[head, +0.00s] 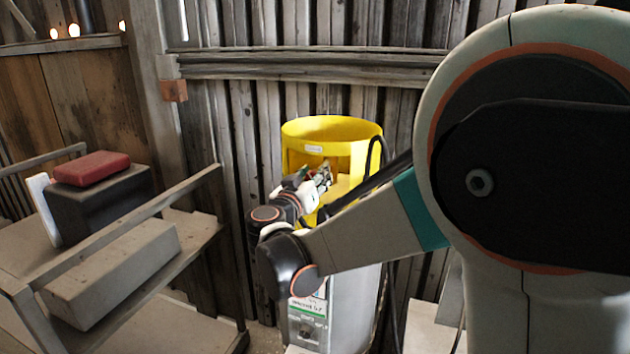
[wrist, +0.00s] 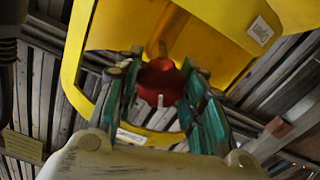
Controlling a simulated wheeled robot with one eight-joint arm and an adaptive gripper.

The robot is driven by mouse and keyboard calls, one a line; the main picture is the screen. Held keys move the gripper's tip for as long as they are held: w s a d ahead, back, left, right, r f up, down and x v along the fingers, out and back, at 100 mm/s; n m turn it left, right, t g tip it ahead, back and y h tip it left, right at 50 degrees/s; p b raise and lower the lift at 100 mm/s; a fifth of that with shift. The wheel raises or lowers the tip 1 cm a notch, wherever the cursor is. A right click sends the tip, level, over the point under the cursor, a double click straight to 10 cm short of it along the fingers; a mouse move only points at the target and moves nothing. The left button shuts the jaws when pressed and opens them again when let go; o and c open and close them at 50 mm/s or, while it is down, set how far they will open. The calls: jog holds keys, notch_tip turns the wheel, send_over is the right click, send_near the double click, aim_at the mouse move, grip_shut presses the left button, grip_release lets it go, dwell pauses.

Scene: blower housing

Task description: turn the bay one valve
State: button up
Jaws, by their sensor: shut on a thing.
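A red valve knob (wrist: 160,82) sits inside the opening of a yellow housing, which shows in the wrist view (wrist: 230,32) and in the head view (head: 340,128). My gripper (wrist: 160,92) is shut on the red knob, with one green-padded finger on each side of it. In the head view my gripper (head: 322,178) reaches into the front opening of the yellow housing. There the arm and fingers hide the knob. A small white label is on the housing's rim.
The yellow housing tops a pale cylinder (head: 340,300) with labels. A shelf rack (head: 120,240) at left holds a long grey box (head: 115,270), a dark box (head: 100,205) and a red block (head: 92,168). A plank wall stands close behind.

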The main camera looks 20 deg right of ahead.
jog(key=n+b, duration=0.1)
jog(key=n, duration=0.3)
jog(key=shift+n, duration=0.3)
jog(key=n, duration=0.3)
jog(key=shift+w+a+n+b, duration=0.1)
jog(key=shift+n+b, duration=0.2)
jog(key=shift+n, duration=0.1)
jog(key=n, duration=0.4)
jog(key=shift+f+b, duration=0.15)
jog(key=shift+b, duration=0.2)
jog(key=shift+n, duration=1.8)
jog(key=o, duration=1.1)
jog(key=shift+a, duration=0.1)
